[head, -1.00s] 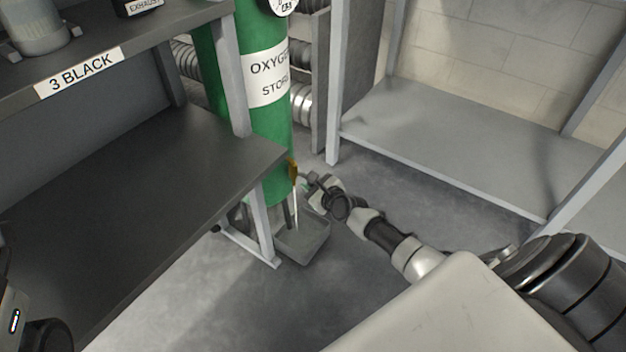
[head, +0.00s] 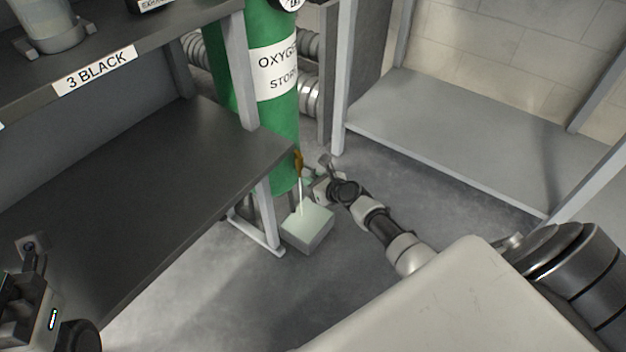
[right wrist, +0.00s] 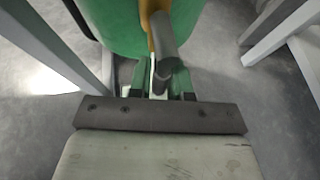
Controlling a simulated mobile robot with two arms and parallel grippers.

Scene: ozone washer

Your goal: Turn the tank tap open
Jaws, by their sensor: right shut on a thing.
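The green tank (head: 272,110), labelled OXYGEN STORE, stands upright behind the shelf corner. Its brass tap (head: 298,162) is low on its right side, and it also shows at the top of the right wrist view (right wrist: 150,14). A thin white stream (head: 300,196) runs from the tap into a tray (head: 308,230), whose top looks pale and full. My right gripper (head: 313,182) is at the tap, shut on the tap handle (right wrist: 164,45); the exact contact is partly hidden. My left gripper (head: 28,285) is at the lower left, away from the tank; its jaws are unclear.
A dark shelf (head: 150,165) marked 3 BLACK fills the left, its leg (head: 265,215) close beside the tray. A grey low shelf (head: 470,150) stands at the right rear. The floor (head: 200,290) in front of the tray is clear.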

